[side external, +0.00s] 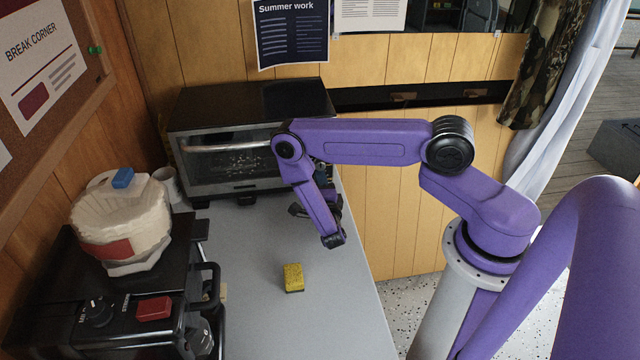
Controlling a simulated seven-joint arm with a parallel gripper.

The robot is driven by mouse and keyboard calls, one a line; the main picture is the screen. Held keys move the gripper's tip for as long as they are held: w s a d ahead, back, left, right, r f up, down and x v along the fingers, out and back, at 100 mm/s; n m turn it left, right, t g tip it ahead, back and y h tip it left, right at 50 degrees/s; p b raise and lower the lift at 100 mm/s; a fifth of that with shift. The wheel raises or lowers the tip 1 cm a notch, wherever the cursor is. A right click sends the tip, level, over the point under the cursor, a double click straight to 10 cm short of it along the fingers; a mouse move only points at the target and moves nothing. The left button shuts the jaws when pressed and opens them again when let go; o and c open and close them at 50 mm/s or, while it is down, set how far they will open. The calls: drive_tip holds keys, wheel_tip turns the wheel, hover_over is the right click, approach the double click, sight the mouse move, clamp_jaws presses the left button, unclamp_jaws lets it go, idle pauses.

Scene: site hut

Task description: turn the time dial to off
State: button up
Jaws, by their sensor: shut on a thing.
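The toaster oven (250,110) stands at the back of the grey counter, black with a glass door and a silver handle. Its right-hand control panel, where the time dial would sit, is mostly behind my purple arm, so I cannot read the dial's setting. My gripper (302,210) is at the lower right front of the oven, partly hidden by my wrist link. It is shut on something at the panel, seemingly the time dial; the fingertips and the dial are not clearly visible.
A yellow sponge (293,278) lies on the grey counter (255,235). At left is a black coffee machine (50,275) with a knob (97,311) and red switch (154,308). A cream bundle (121,220) sits on it. A white mug (167,183) stands beside the oven.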

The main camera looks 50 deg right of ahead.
drive_tip(key=shift+n, duration=0.5)
